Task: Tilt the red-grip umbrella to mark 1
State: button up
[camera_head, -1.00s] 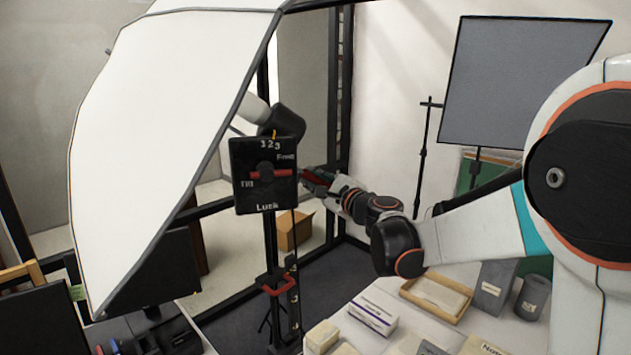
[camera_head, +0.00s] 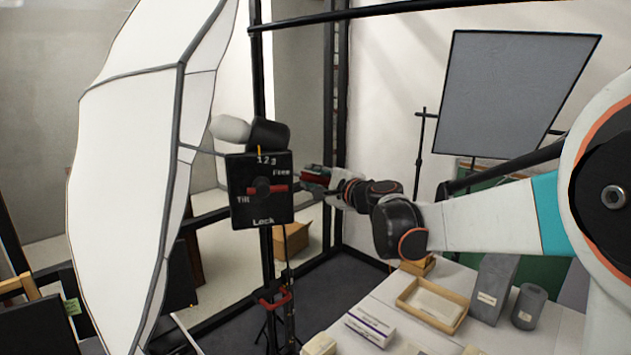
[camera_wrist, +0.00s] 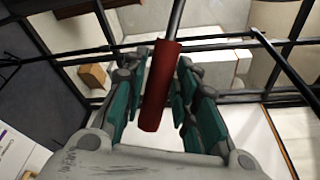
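The white umbrella (camera_head: 125,160) fills the left of the head view, its face turned left and standing fairly upright. Its black control box (camera_head: 243,210) carries marks 1, 2, 3, the words Tilt, Free and Lock, and a red lever (camera_head: 267,189) lying level. A small yellow pointer (camera_head: 259,151) stands above the box at about mark 1; the exact alignment is too small to tell. My gripper (camera_head: 312,178) is right of the box, on the red grip. In the wrist view the red grip (camera_wrist: 160,85) lies between my gripper's fingers (camera_wrist: 160,95), on a grey rod.
A table (camera_head: 385,290) at lower right bears a wooden tray (camera_head: 405,303), a white box (camera_head: 370,329) and grey containers (camera_head: 495,285). A grey panel (camera_head: 515,95) stands behind. Black frame bars and a stand are close around the umbrella.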

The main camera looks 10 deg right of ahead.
dwell(0.3)
jog(key=v, duration=1.2)
jog(key=shift+f, duration=0.15)
jog(key=shift+s, duration=0.15)
jog(key=s+a+f+n+g+b, duration=0.2)
jog(key=s+a+f+n+b, duration=0.15)
jog(key=f, duration=0.25)
jog(key=s+a+f+n+g+b, duration=0.2)
jog(key=a+f+n+b, duration=0.15)
jog(key=f+b, duration=0.2)
jog(key=s+a+f+n+g+b, duration=0.1)
jog(key=s+a+f+n+b, duration=0.25)
jog(key=f, duration=0.35)
jog(key=s+d+f+n+g+h+b, duration=0.1)
jog(key=s+d+f+n+h+b, duration=0.1)
jog(key=s+f+b, duration=0.3)
jog(key=s+d+f+n+g+h+b, duration=0.1)
jog(key=s+d+f+n+h+b, duration=0.1)
jog(key=s+f, duration=0.6)
jog(key=s+d+f+n+g+h+b, duration=0.1)
jog(key=s+d+f+b, duration=0.4)
jog(key=f, duration=0.9)
jog(key=shift+s+d+n+g+h+b, duration=0.15)
jog(key=shift+s+n+h+b, duration=0.15)
jog(key=shift+s+n+b, duration=0.4)
jog(key=shift+s+d+n+g+h+b, duration=0.15)
jog(key=shift+s+n+h+b, duration=0.15)
jog(key=shift+s+n+b, duration=0.35)
